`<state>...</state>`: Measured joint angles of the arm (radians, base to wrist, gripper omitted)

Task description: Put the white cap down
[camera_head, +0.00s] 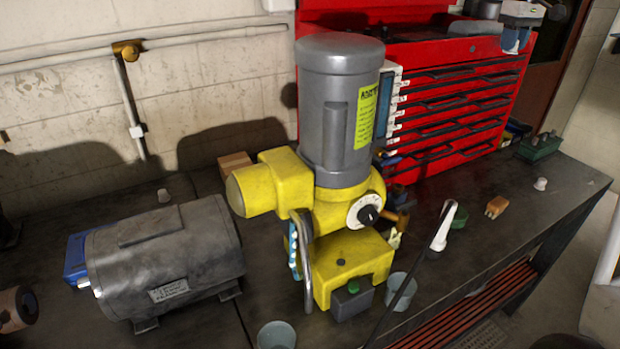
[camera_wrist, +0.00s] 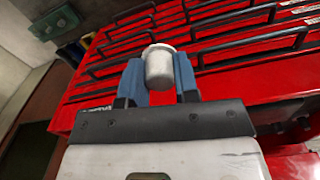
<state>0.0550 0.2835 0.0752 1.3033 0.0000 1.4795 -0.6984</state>
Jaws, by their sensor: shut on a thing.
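A white cap (camera_wrist: 159,66) sits between the two blue fingers of my gripper (camera_wrist: 160,80) in the wrist view. The fingers are shut on its sides. In the head view my gripper (camera_head: 515,42) is at the upper right, in front of the red tool chest's right end and above the bench. The held cap is too small there to make out clearly.
The dark bench (camera_head: 515,235) has free room at its right. A red tool chest (camera_head: 455,115) stands at the back, with a green box (camera_head: 540,146) beside it. A yellow-and-grey motor (camera_head: 340,110) and a grey motor (camera_head: 165,255) fill the middle and left. An orange block (camera_head: 496,206) lies right.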

